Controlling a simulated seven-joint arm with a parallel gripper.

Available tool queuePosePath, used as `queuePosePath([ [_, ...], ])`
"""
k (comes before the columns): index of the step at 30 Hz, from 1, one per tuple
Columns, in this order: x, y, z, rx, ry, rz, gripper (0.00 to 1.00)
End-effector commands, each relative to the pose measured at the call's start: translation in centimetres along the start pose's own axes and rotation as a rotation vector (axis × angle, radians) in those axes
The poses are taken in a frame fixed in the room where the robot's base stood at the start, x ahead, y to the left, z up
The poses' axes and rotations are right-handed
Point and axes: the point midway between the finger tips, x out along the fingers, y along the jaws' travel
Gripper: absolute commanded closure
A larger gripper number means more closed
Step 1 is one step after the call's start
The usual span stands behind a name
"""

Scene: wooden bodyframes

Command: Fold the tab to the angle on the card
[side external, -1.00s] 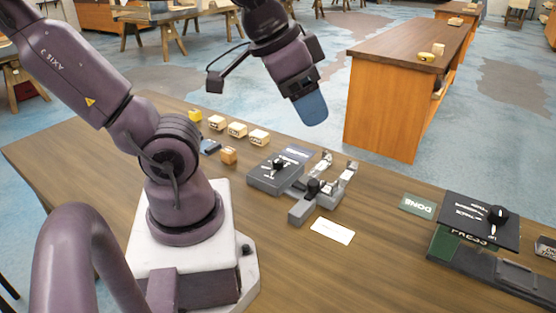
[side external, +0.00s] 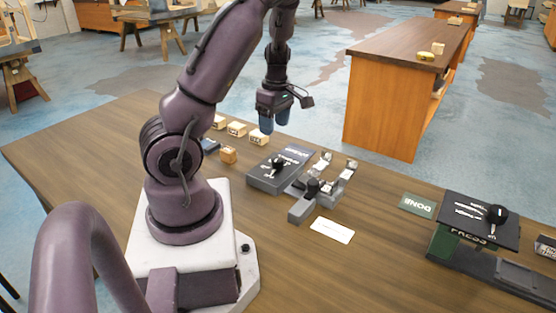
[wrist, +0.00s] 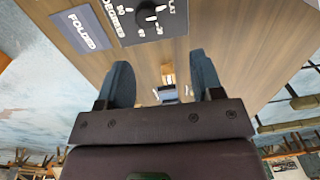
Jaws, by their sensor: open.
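My gripper (side external: 274,123) points down above the back edge of the table, behind the folding unit, its two blue fingers apart and empty. The fingers also show in the wrist view (wrist: 163,82). The grey folding unit (side external: 266,181) has a black dial knob (side external: 278,164); the wrist view shows its dial (wrist: 150,15) with degree marks and a FOLDED plate (wrist: 81,29). Beside it is a grey fixture (side external: 301,208) with a dark knob and shiny metal pieces (side external: 323,164); I cannot tell which is the tab. A white card (side external: 332,230) lies in front, its writing unreadable.
A PRESS unit (side external: 478,220) with a black-knobbed lever stands at the right, beside a green DONE plate (side external: 417,206). Several small wooden blocks (side external: 237,129) and a blue item (side external: 210,146) sit left of the folding unit. The front middle of the table is clear.

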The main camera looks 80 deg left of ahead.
Motion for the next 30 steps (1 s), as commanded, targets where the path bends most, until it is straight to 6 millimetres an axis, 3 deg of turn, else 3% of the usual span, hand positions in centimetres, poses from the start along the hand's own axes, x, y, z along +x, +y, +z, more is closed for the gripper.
queuePosePath([
  [5,-0.8,1.4,0.1,-0.216,-0.023,0.057,0.4],
  [11,0.2,1.4,0.1,-0.263,-0.023,0.052,0.4],
  [24,8.8,1.8,0.2,-0.259,-0.022,0.05,0.4],
  [30,11.4,2.0,0.3,-0.258,-0.023,0.052,0.4],
])
